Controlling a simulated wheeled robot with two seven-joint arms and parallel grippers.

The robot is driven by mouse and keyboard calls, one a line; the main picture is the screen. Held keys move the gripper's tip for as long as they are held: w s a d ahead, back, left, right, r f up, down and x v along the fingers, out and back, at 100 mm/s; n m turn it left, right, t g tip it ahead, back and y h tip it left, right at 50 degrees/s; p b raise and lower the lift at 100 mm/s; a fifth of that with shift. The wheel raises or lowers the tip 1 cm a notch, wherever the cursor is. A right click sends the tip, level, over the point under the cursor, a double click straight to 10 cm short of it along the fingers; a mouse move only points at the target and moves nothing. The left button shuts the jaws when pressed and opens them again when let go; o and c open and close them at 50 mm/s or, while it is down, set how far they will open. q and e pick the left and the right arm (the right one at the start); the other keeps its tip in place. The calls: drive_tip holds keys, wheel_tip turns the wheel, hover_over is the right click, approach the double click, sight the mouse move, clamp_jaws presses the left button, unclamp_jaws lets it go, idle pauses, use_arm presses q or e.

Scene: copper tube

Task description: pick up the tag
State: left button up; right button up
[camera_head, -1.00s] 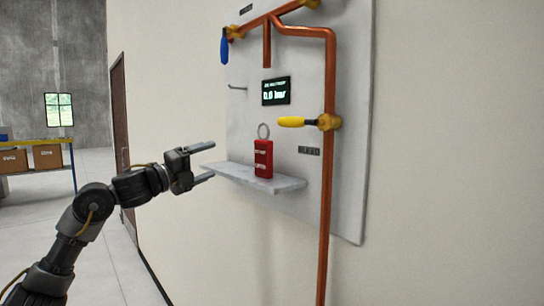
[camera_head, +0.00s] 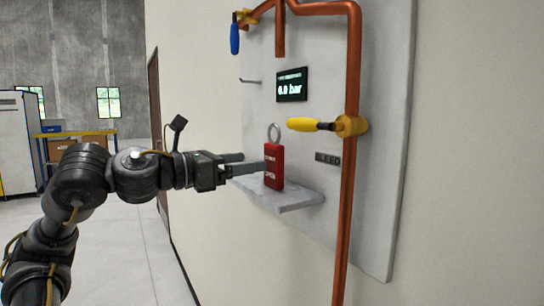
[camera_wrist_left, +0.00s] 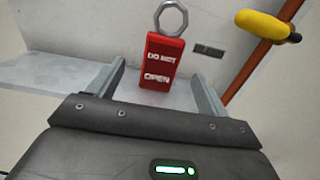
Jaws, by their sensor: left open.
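The red tag (camera_head: 274,168) stands upright on a small grey shelf (camera_head: 290,199) fixed to the wall panel. It has a metal ring at its top and white lettering. In the left wrist view the tag (camera_wrist_left: 162,62) reads "DO NOT OPEN" and appears between my two finger tips, a little beyond them. My left gripper (camera_head: 253,162) is open, just left of the tag in the head view, with its fingers reaching toward it. In the left wrist view my gripper (camera_wrist_left: 160,85) has a finger on each side. I cannot tell whether a finger touches the tag. My right gripper is not in view.
A yellow valve handle (camera_head: 303,125) sticks out above and right of the tag, on a copper pipe (camera_head: 348,200). A small hook (camera_head: 250,81) and a pressure display (camera_head: 292,84) are above the shelf. A blue handle (camera_head: 235,38) hangs higher up.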

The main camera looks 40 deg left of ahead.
sight(270, 160)
use_arm(q)
drive_tip(key=p+x, duration=0.2)
drive_tip(key=x, duration=0.2)
drive_tip(key=shift+w+d, duration=0.1)
drive_tip(key=shift+w, duration=0.25)
drive_tip(key=shift+f, duration=0.1)
drive_tip(key=p+x, duration=0.4)
drive_tip(key=shift+d+r, duration=0.2)
drive_tip(key=shift+r, duration=0.05)
drive_tip(key=shift+w+d+f, duration=0.1)
drive_tip(key=shift+w+f, duration=0.05)
drive_tip(key=shift+w, duration=0.25)
drive_tip(key=shift+s, duration=0.1)
drive_tip(key=shift+c, duration=0.6)
drive_tip(key=c, duration=0.7)
drive_tip(key=shift+c, duration=1.2)
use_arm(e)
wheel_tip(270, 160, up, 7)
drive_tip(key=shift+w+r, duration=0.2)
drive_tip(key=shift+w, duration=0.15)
